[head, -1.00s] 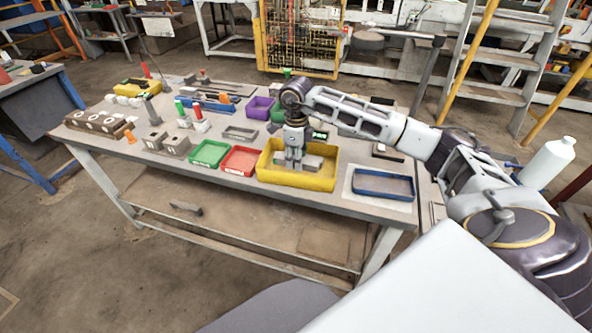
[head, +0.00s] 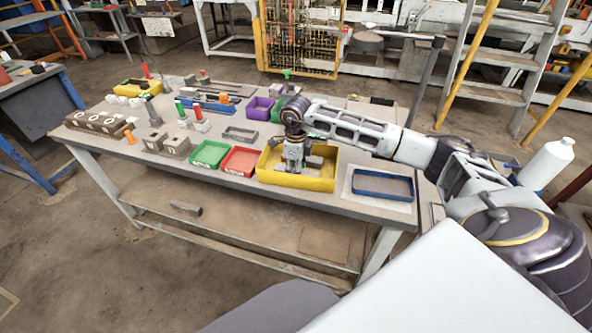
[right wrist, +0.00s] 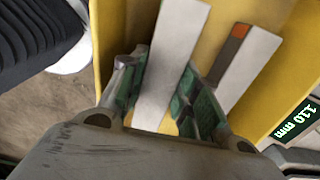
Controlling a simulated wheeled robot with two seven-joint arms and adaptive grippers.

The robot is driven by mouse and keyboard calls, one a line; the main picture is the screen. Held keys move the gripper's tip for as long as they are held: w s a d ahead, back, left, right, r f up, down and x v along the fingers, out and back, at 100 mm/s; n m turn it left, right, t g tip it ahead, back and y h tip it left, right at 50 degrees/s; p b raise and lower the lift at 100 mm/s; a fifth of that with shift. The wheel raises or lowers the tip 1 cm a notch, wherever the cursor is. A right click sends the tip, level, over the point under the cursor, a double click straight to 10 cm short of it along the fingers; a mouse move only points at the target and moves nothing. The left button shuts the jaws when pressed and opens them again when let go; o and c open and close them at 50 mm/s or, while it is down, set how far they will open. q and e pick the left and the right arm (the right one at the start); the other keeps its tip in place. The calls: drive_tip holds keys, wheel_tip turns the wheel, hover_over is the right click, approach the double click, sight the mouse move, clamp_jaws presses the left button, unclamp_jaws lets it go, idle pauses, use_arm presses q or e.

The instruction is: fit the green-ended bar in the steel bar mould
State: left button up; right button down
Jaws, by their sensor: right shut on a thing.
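My right gripper (head: 295,169) is low inside the yellow tray (head: 318,184) in the head view. In the right wrist view my right gripper (right wrist: 162,72) is shut on a plain grey bar (right wrist: 172,48) between its green-padded fingers. A low grey rectangular frame (head: 239,138), possibly the steel bar mould, lies on the table left of the yellow tray. My left gripper is not in view.
Red (head: 240,161) and green (head: 208,155) trays stand left of the yellow tray. A blue tray (head: 383,196) stands right. A display reading 110 mm (right wrist: 295,123) is beside the yellow tray. Blocks and pegs crowd the table's left side.

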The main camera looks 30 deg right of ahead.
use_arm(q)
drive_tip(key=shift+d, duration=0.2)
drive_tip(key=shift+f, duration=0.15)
use_arm(e)
drive_tip(key=shift+f, duration=0.15)
drive_tip(key=c, duration=1.5)
unclamp_jaws()
drive_tip(key=o, duration=0.4)
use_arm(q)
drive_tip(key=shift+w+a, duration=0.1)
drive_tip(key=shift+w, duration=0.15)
use_arm(e)
drive_tip(key=shift+o, duration=0.2)
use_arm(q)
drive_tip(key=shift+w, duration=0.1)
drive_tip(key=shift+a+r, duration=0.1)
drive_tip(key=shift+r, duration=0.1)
